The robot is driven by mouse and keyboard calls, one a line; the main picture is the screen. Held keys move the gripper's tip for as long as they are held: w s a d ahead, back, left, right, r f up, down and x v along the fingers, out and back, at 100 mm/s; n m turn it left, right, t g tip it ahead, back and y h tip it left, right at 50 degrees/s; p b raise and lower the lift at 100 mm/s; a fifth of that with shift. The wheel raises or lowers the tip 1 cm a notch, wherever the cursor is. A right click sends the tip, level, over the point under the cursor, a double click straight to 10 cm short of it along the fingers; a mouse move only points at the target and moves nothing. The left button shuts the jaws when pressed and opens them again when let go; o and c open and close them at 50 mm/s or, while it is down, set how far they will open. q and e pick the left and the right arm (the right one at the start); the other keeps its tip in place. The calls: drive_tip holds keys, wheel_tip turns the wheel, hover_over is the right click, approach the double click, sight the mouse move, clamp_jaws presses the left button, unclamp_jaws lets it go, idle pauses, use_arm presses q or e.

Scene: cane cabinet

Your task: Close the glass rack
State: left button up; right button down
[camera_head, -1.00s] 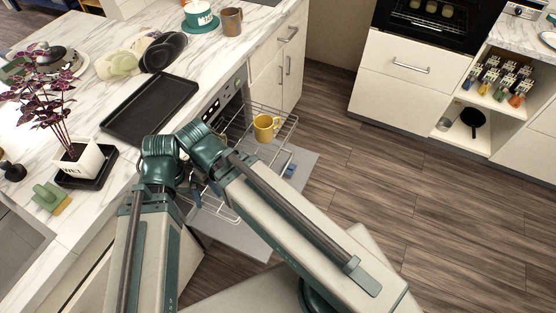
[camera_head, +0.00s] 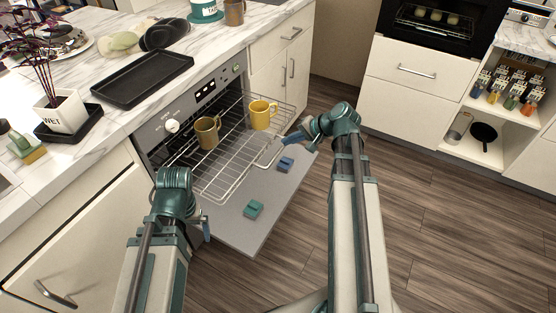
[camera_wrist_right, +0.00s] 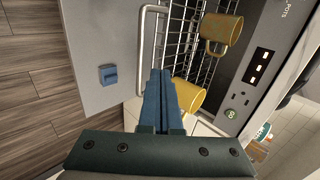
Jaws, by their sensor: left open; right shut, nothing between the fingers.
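The wire glass rack (camera_head: 228,182) is pulled out of the dishwasher (camera_head: 185,120), above its lowered grey door (camera_head: 235,225). An olive-brown mug (camera_head: 207,132) and a yellow mug (camera_head: 263,114) stand in it. My right gripper (camera_head: 288,139) is shut and empty at the rack's right front side. In the right wrist view its blue fingers (camera_wrist_right: 162,75) point beside the rack's front wire loop (camera_wrist_right: 144,45); I cannot tell whether they touch it. My left gripper (camera_head: 206,228) is open and empty, left of the lowered door, apart from the rack.
A teal block (camera_head: 253,209) and a blue block (camera_head: 286,164) lie on the lowered door. The marble counter above holds a black tray (camera_head: 145,78) and a potted plant (camera_head: 62,110). The wooden floor to the right is clear.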

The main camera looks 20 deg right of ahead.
drive_tip(key=d, duration=0.1)
drive_tip(key=b, duration=0.6)
approach(266, 148)
drive_tip(key=x, duration=0.4)
drive_tip(key=shift+w+f, duration=0.1)
drive_tip(key=shift+f, duration=0.4)
drive_tip(key=shift+w+a+f+b, duration=0.35)
drive_tip(key=shift+w+a+b, duration=0.05)
drive_tip(key=shift+b, duration=0.05)
drive_tip(key=shift+w+a, duration=0.1)
drive_tip(key=w+a, duration=0.5)
drive_tip(key=w, duration=0.2)
drive_tip(key=w+a, duration=0.6)
drive_tip(key=w, duration=0.1)
drive_tip(key=w+a, duration=0.5)
drive_tip(key=w, duration=0.2)
drive_tip(key=shift+w+a, duration=0.15)
drive_tip(key=shift+a, duration=0.15)
drive_tip(key=shift+r, duration=0.1)
